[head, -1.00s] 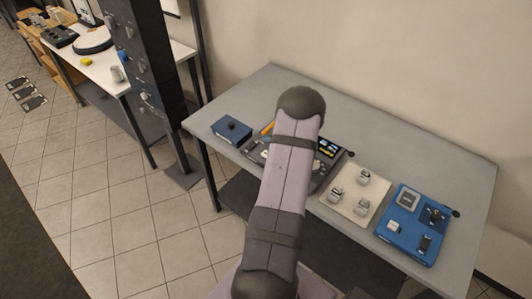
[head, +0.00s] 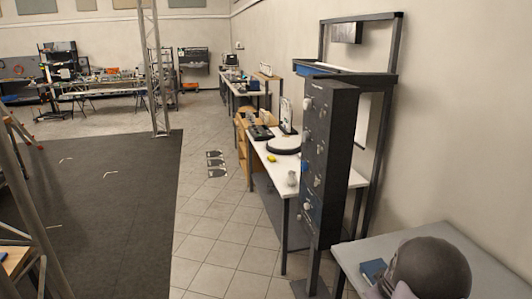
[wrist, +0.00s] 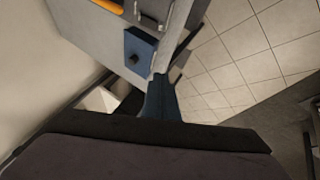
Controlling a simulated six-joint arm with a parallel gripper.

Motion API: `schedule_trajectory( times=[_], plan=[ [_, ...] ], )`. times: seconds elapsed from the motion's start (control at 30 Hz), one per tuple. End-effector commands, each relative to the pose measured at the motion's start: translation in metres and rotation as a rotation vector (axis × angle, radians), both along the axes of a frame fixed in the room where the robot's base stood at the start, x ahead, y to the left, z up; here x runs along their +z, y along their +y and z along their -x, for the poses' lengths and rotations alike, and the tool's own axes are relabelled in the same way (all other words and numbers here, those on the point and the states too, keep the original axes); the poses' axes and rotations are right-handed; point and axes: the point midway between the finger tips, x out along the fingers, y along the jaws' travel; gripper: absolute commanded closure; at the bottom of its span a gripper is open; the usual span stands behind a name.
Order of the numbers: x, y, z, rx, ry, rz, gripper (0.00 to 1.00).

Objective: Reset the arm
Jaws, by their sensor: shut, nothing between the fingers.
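My gripper (wrist: 160,78) shows in the wrist view as a narrow, dark blue-grey tapered shape. Its fingers are together with nothing seen between them. It appears in front of the corner of the grey table (wrist: 88,42), near a blue box with a dark knob (wrist: 139,50); I cannot tell its height above them. In the head view my arm's dark rounded joint (head: 430,267) covers part of the grey table (head: 395,243) at the lower right, and the gripper itself is out of sight.
A dark upright panel on a post (head: 328,150) stands beside the grey table. Behind it is a white table (head: 268,165) with a round dark-rimmed object (head: 284,145). Tiled floor and a dark mat (head: 100,215) lie open to the left. An orange object (wrist: 106,5) shows in the wrist view.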

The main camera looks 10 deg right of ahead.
Motion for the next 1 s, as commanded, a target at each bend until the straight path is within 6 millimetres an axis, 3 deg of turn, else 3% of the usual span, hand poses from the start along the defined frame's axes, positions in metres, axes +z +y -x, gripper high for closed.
schedule_trajectory(
  times=[0.03, 0.17, 0.3, 0.5, 0.7, 1.0],
  plan=[
    [0.003, 0.035, 0.000, -0.021, 0.023, -0.022, 1.00],
    [0.007, 0.116, 0.025, -0.100, 0.111, -0.106, 1.00],
    [0.003, 0.199, 0.071, -0.156, 0.222, -0.210, 1.00],
    [-0.004, 0.288, 0.143, -0.191, 0.376, -0.338, 1.00],
    [-0.007, 0.333, 0.190, -0.201, 0.475, -0.414, 1.00],
    [-0.009, 0.344, 0.204, -0.204, 0.506, -0.435, 1.00]
  ],
)
